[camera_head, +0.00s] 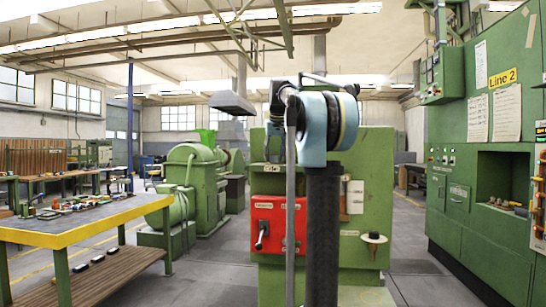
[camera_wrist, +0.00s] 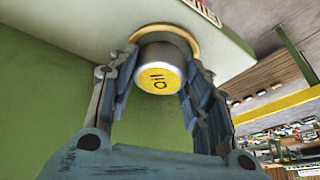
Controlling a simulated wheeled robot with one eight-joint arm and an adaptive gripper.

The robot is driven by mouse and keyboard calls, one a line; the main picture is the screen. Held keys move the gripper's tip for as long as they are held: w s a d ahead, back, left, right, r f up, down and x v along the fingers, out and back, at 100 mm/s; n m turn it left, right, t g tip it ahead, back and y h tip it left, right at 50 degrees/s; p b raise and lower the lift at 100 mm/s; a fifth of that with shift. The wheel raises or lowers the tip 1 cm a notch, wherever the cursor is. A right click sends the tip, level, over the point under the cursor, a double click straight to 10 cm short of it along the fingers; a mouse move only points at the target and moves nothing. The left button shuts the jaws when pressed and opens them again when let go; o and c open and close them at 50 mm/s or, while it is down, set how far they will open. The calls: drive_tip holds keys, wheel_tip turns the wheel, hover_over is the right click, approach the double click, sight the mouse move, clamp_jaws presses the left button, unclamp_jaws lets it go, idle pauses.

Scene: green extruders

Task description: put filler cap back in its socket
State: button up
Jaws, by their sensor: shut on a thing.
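The filler cap (camera_wrist: 160,76) is a grey metal cylinder with a yellow face marked "oil". In the wrist view my gripper (camera_wrist: 157,64) has its blue-grey fingers on both sides of it and is shut on it. A brass-coloured ring (camera_wrist: 178,32), which looks like the socket's rim, sits on the green machine (camera_wrist: 60,70) right behind the cap. The cap overlaps the ring, and I cannot tell whether it is seated inside or just in front. In the head view my arm stands before the green machine (camera_head: 365,180), and the cap cannot be made out.
The machine's front has a red panel (camera_head: 278,224) with a black handle and a small bracket holding a cone-shaped item (camera_head: 374,238). A yellow-edged workbench (camera_head: 90,222) with small parts stands at left. A green cabinet (camera_head: 480,150) stands at right. Open floor lies between.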

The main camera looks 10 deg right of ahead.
drive_tip(key=shift+f, duration=0.25)
drive_tip(key=o, duration=1.2)
drive_tip(key=v, duration=1.3)
drive_tip(key=shift+w+r, duration=0.1)
drive_tip(key=shift+w, duration=0.05)
drive_tip(key=s+f, duration=1.3)
drive_tip(key=f, duration=0.6)
drive_tip(key=s+f+g, duration=0.1)
drive_tip(key=s+f, duration=1.2)
drive_tip(key=f, duration=0.7)
drive_tip(key=s+f+g, duration=0.1)
drive_tip(key=s+f, duration=1.2)
drive_tip(key=f, duration=0.7)
drive_tip(key=shift+s+a+f, duration=0.1)
drive_tip(key=shift+s+a, duration=0.1)
